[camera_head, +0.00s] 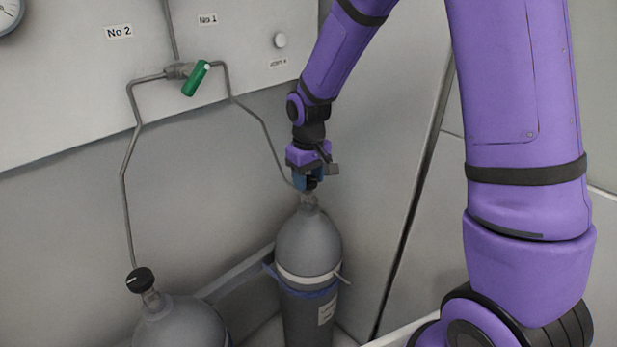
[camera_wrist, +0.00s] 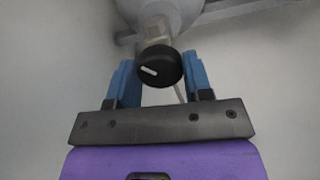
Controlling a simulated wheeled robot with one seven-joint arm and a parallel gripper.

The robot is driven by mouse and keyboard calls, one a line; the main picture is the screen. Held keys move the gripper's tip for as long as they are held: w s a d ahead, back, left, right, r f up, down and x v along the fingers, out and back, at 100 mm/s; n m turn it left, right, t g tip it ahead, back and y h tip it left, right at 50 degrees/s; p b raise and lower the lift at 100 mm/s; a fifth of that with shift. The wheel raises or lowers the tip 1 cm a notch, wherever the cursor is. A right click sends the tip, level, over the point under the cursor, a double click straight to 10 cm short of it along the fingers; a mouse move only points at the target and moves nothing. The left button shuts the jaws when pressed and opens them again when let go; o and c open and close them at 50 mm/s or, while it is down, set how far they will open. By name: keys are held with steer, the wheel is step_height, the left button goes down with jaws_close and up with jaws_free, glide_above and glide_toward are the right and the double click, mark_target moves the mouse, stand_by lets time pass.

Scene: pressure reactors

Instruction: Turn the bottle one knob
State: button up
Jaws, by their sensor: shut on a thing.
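The bottle one knob is black and round with a white mark; in the wrist view the knob (camera_wrist: 160,66) sits between my gripper's blue fingers, its mark slanting slightly from upper left to lower right. In the head view my gripper (camera_head: 309,183) is at the top of the right grey bottle (camera_head: 309,248), under the "No 1" side of the panel, and mostly hides the knob. My gripper (camera_wrist: 161,78) is shut on the knob. The bottle stands upright.
A second grey bottle (camera_head: 180,326) with its own black knob (camera_head: 140,280) stands at the lower left. Thin pipes lead up to a green-handled valve (camera_head: 195,78) on the wall panel (camera_head: 70,75). A strap and rail hold the right bottle. The wall is close behind.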

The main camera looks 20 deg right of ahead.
mark_target(309, 179)
steer(key=n, duration=0.5)
steer(key=shift+n, duration=2.6)
steer(key=o, duration=0.9)
steer(key=shift+r, duration=0.1)
step_height(309, 179, up, 11)
steer(key=shift+f, duration=0.15)
